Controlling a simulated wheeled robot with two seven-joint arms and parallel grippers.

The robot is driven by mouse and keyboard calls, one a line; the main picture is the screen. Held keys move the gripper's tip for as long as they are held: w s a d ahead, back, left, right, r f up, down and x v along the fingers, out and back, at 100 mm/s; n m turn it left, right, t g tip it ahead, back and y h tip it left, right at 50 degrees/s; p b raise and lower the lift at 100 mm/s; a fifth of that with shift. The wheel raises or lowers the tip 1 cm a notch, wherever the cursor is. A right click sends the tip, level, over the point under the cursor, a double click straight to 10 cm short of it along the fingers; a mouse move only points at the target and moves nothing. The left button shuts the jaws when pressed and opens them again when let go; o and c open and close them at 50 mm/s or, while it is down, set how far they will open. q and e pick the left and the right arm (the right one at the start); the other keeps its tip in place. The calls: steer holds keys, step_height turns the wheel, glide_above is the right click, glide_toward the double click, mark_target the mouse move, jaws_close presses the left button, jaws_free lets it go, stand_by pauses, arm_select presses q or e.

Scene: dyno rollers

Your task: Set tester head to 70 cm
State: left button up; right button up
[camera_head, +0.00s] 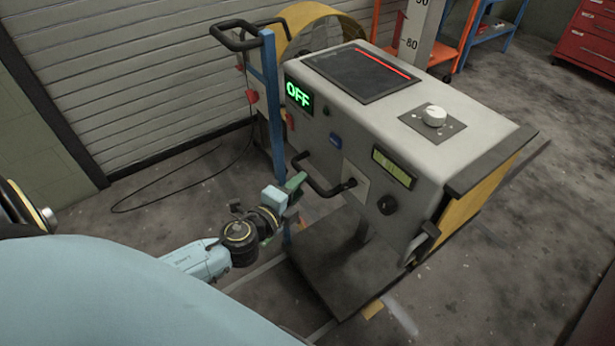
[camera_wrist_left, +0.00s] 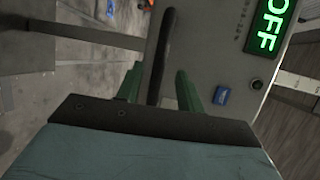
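The tester head is a grey box (camera_head: 345,120) on a wheeled stand, with a green OFF display (camera_head: 298,95) that also shows in the left wrist view (camera_wrist_left: 270,25). A black bar handle (camera_head: 325,190) sticks out from its near face. An upright scale (camera_head: 412,40) behind the box shows the number 80; its lower marks are hidden. My left gripper (camera_head: 299,182) is at the left end of the handle. In the left wrist view its green fingers (camera_wrist_left: 160,90) stand apart, with the black handle (camera_wrist_left: 166,45) between them and gaps on both sides. My right gripper is out of view.
A blue post (camera_head: 272,100) stands left of the box, close to my left gripper. A dark base plate (camera_head: 335,260) lies low under the box. A black cable (camera_head: 150,205) lies on the floor at left. A red cabinet (camera_head: 590,40) stands far right.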

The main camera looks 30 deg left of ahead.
arm_select(q)
steer(key=shift+w+f, duration=0.25)
steer(key=shift+w, duration=1)
steer(key=shift+w+f, duration=0.2)
steer(key=shift+w, duration=1)
steer(key=shift+c, duration=0.4)
jaws_close()
